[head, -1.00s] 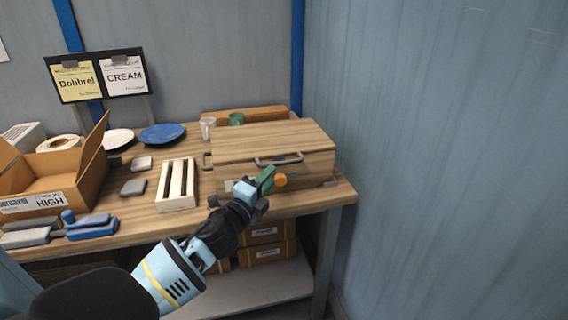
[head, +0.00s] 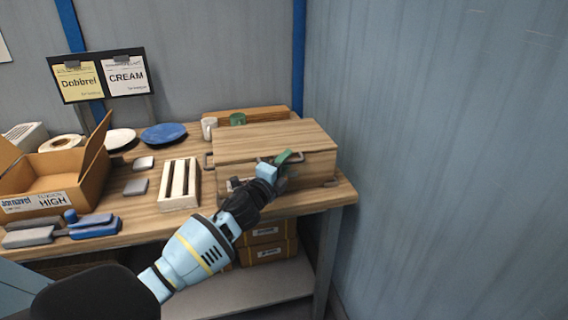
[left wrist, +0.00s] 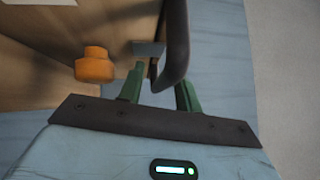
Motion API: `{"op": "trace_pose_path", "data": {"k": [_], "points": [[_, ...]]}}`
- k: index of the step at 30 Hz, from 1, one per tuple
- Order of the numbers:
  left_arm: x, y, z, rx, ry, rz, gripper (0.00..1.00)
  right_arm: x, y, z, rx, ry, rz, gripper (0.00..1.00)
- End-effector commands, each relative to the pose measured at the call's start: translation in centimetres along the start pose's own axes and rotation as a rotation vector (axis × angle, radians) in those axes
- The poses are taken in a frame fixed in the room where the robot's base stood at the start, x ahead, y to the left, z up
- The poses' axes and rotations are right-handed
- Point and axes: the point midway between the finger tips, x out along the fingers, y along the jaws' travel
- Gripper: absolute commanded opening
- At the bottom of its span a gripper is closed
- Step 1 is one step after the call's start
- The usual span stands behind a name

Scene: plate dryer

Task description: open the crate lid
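The wooden crate (head: 313,168) stands at the right end of the workbench, with its plank lid (head: 270,135) closed. Its dark front handle shows in the left wrist view (left wrist: 178,45); in the head view my gripper mostly covers it. My left gripper (head: 288,160) is at the crate's front, at the handle. In the left wrist view its green fingers (left wrist: 160,82) are apart, with the handle reaching between them, closer to the right finger. Contact cannot be told. An orange knob (left wrist: 95,65) on the crate front is left of the fingers. My right gripper is out of view.
A slatted wooden rack (head: 179,184) stands left of the crate, and an open cardboard box (head: 60,180) is farther left. A white cup (head: 209,127) and a green cup (head: 237,119) are behind the crate. A wall (head: 430,150) rises to the right.

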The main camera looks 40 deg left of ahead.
Motion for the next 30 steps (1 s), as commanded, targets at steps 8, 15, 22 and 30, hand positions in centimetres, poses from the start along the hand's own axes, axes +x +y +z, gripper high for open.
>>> {"op": "trace_pose_path", "data": {"k": [8, 15, 22, 30], "points": [[0.0, 0.0, 0.0, 0.000, 0.000, 0.000, 0.22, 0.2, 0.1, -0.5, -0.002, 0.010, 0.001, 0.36], [0.0, 0.0, 0.0, 0.000, 0.000, 0.000, 0.00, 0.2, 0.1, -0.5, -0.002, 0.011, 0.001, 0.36], [0.0, 0.0, 0.0, 0.000, 0.000, 0.000, 0.00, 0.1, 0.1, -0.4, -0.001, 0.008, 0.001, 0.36], [1.0, -1.2, -0.5, -0.001, 0.000, -0.005, 0.00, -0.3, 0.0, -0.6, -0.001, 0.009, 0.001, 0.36]]}}
